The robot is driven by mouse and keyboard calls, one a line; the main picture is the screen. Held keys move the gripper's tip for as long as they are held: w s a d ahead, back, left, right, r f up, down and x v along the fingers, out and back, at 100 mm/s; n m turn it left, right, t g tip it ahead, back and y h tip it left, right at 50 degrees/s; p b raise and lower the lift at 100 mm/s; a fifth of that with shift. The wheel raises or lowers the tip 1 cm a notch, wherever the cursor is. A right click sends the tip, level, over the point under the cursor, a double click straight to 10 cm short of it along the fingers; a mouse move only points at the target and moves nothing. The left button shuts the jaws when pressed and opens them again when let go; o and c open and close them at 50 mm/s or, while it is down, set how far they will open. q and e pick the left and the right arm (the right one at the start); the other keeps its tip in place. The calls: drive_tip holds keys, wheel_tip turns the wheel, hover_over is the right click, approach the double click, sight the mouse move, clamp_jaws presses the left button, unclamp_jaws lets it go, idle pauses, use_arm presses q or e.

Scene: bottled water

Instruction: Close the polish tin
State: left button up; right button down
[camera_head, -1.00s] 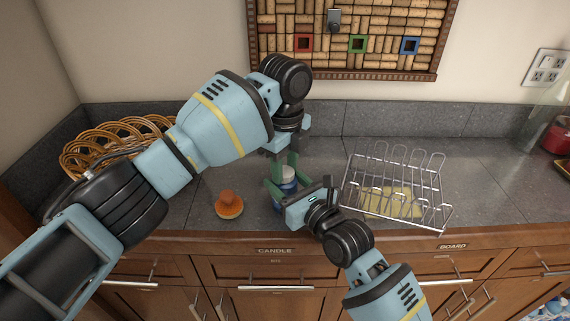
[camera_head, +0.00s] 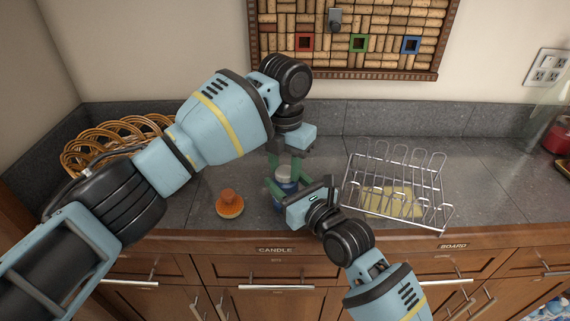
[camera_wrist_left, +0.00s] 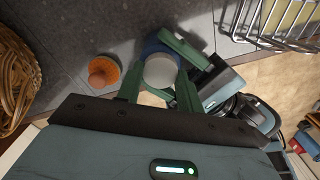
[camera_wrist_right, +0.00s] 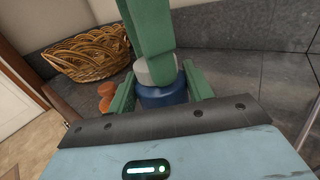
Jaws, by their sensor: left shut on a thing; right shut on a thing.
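The polish tin is a small blue jar (camera_head: 285,188) with a pale grey-white lid (camera_head: 284,173) on top, upright on the counter. The lid shows round in the left wrist view (camera_wrist_left: 160,71). My left gripper (camera_head: 286,162) reaches down from above and is shut on the lid. My right gripper (camera_head: 280,190) comes in low from the front and is shut on the blue body, which shows between its fingers in the right wrist view (camera_wrist_right: 162,94). The lid sits on or right against the body; I cannot tell how tightly. Fingers hide parts of both.
An orange, knobbed round object (camera_head: 230,204) stands left of the tin. A wire rack (camera_head: 400,185) with a yellowish piece (camera_head: 392,201) stands right. A wicker basket (camera_head: 110,140) is at the back left. The counter's front edge is close to the tin.

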use_arm(q)
drive_tip(key=shift+m, duration=0.3)
drive_tip(key=o, duration=0.9)
drive_tip(key=shift+r, duration=2.25)
